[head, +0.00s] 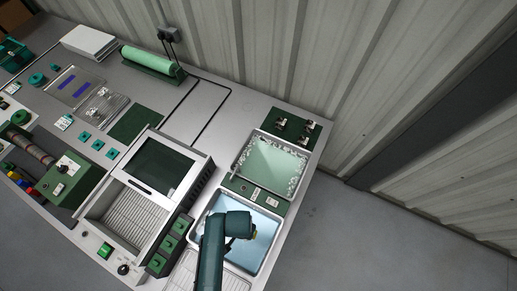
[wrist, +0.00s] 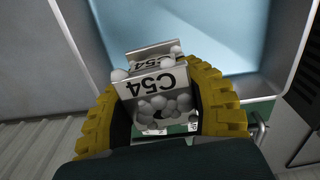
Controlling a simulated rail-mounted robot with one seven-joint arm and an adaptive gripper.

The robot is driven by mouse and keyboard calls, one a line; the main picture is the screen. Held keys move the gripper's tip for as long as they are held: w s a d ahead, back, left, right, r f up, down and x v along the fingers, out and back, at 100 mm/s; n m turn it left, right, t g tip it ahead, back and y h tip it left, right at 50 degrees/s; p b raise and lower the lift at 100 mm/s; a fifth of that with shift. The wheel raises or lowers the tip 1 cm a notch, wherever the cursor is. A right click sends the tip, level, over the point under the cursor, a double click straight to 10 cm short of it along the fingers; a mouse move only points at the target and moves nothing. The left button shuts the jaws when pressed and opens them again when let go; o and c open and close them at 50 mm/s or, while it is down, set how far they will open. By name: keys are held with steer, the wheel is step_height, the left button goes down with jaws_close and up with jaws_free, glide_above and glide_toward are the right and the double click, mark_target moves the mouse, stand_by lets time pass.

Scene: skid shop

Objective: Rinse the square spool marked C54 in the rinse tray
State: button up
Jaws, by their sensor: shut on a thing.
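My gripper (wrist: 163,105) has yellow ribbed fingers. They are shut on the sides of a square spool (wrist: 158,84) marked C54. The spool has pale faces with black lettering, upside down in the wrist view, and white foam balls cling to it. Behind it lies a tray of clear blue liquid (wrist: 225,30). In the head view my arm reaches over this blue tray (head: 268,224), at the front right of the bench, and hides part of it. I cannot tell whether the spool touches the liquid.
A greenish tray (head: 270,165) with foam along its edges lies just behind the blue tray, with a green labelled strip (head: 256,193) between them. A ribbed drain area (head: 232,282) lies in front. A hooded machine (head: 155,170) and green blocks (head: 167,243) stand to the left.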

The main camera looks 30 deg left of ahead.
steer(key=shift+s+f, duration=0.1)
steer(key=shift+f, duration=0.1)
steer(key=shift+f+b, duration=0.3)
steer(key=shift+b, duration=0.15)
steer(key=f+b, duration=0.6)
steer(key=f, duration=0.1)
steer(key=f+b, duration=0.6)
steer(key=f, duration=0.2)
steer(key=shift+a, duration=0.2)
steer(key=shift+f, duration=0.25)
stand_by(0.5)
steer(key=shift+s+a+r, duration=0.1)
steer(key=shift+a+r, duration=0.05)
steer(key=shift+a, duration=0.8)
